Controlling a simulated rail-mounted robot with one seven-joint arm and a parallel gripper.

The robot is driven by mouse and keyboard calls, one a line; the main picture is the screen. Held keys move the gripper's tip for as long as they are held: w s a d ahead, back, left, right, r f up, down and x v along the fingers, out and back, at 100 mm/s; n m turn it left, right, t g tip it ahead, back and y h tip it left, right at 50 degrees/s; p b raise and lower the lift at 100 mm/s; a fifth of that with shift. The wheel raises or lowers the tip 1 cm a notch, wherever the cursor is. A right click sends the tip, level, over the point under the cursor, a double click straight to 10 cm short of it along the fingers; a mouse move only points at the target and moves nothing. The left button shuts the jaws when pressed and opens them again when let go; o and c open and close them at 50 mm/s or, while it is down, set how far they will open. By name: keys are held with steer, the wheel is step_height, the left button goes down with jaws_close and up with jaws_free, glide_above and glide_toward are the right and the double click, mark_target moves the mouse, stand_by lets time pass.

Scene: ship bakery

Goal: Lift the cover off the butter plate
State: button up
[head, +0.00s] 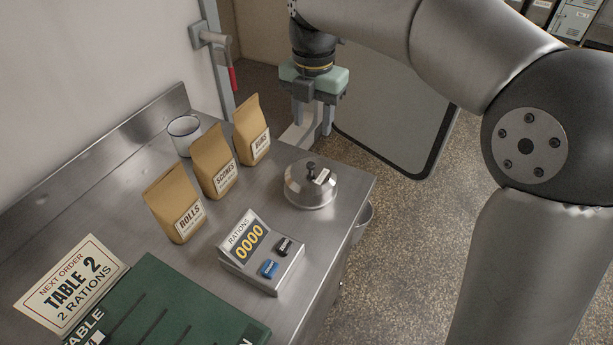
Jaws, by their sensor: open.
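A round metal cover (302,190) with a dark knob on top and a small pale label sits near the right end of the steel counter. The butter plate under it is hidden, or only its rim shows; I cannot tell which. My gripper (312,137) points down behind the cover in the picture, beyond the counter's far right edge. Its jaws are open and empty, apart from the cover and its knob.
Paper bags (212,160) marked rolls, scones and buns stand left of the cover, with a white mug (184,134) behind. A rations counter box (260,252) stands in front. A green board (165,305) and a Table 2 order sign (72,285) lie at lower left.

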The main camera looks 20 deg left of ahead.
glide_above(311, 164)
steer(key=f, duration=0.6)
steer(key=shift+s+d, duration=0.15)
steer(key=shift+s, duration=0.05)
steer(key=shift+w+a+f+p, duration=0.1)
steer(key=shift+w+f+p, duration=0.1)
steer(key=shift+f, duration=1.15)
steer(key=shift+w+a+f+p, duration=0.1)
steer(key=shift+f+p, duration=0.1)
steer(key=shift+f, duration=1.1)
jaws_close()
